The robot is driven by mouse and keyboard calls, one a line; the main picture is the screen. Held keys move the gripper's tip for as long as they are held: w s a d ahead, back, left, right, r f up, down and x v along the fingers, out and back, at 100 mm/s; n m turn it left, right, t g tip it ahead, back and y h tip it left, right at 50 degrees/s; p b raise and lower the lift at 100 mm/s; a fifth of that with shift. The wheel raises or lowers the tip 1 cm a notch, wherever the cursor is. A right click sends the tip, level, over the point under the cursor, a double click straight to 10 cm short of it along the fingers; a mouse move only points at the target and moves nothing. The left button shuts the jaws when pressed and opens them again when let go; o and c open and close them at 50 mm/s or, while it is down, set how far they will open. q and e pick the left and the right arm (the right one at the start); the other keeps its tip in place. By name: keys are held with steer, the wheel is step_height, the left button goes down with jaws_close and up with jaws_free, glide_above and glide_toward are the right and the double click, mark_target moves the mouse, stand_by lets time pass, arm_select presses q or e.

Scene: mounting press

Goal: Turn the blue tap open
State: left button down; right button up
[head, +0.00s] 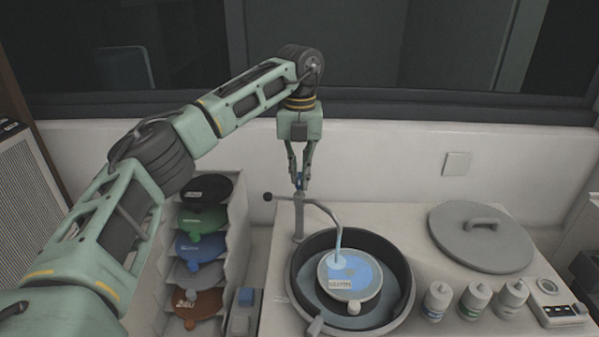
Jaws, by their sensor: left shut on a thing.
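The blue tap (299,181) sits on top of a grey standpipe (298,222) at the back left of the press counter. My left gripper (299,182) points down from above and is shut on the blue tap, so its fingers hide most of it. A curved spout (325,208) runs right from the standpipe over the round dark basin (299,275). Below the spout's end a pale blue streak, like water, reaches a blue disc with a white label (350,277) in the basin. My right gripper is not in view.
A rack (237,215) of coloured discs stands left of the counter, with a small blue-topped box (245,297) beside it. A grey lid (481,237) lies at the right. Several small bottles (474,299) and a control box (556,303) stand in front of it.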

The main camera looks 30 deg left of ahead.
mark_target(300, 178)
arm_select(q)
steer(key=shift+w+r, duration=0.1)
steer(key=shift+r, duration=0.15)
steer(key=c, duration=2.1)
jaws_free()
steer(key=shift+o, duration=1.2)
steer(key=shift+f, duration=0.15)
step_height(300, 178, up, 12)
